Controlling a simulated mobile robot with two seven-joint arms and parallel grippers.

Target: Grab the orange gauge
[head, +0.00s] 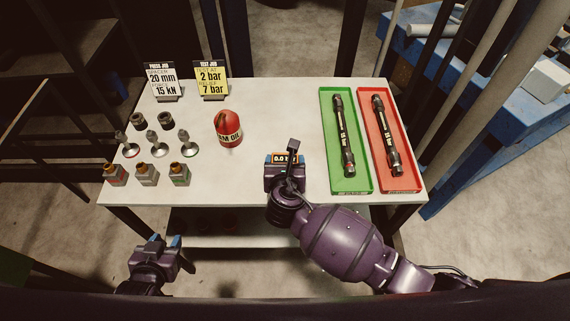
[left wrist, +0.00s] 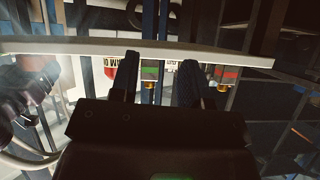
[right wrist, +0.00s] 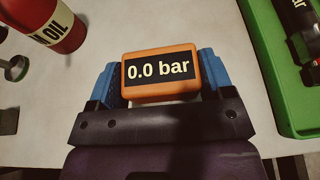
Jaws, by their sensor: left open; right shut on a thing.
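The orange gauge (right wrist: 160,74) has a dark display reading 0.0 bar. In the right wrist view it sits between the blue-padded fingers of my right gripper (right wrist: 164,80), which is shut on it. In the head view the gauge (head: 283,158) shows only partly, at the front middle of the white table, with my right gripper (head: 284,168) over its near side. I cannot tell whether it touches the table. My left gripper (head: 160,247) is open and empty, off the table's front edge at the left. The left wrist view shows its two fingers (left wrist: 158,82) apart.
A red oil can (head: 228,127) stands left of the gauge. A green tray (head: 338,181) and a red tray (head: 405,183) at the right each hold a dark hose. Several small fittings and bottles (head: 147,174) stand at the left. Two signs (head: 211,80) stand at the back.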

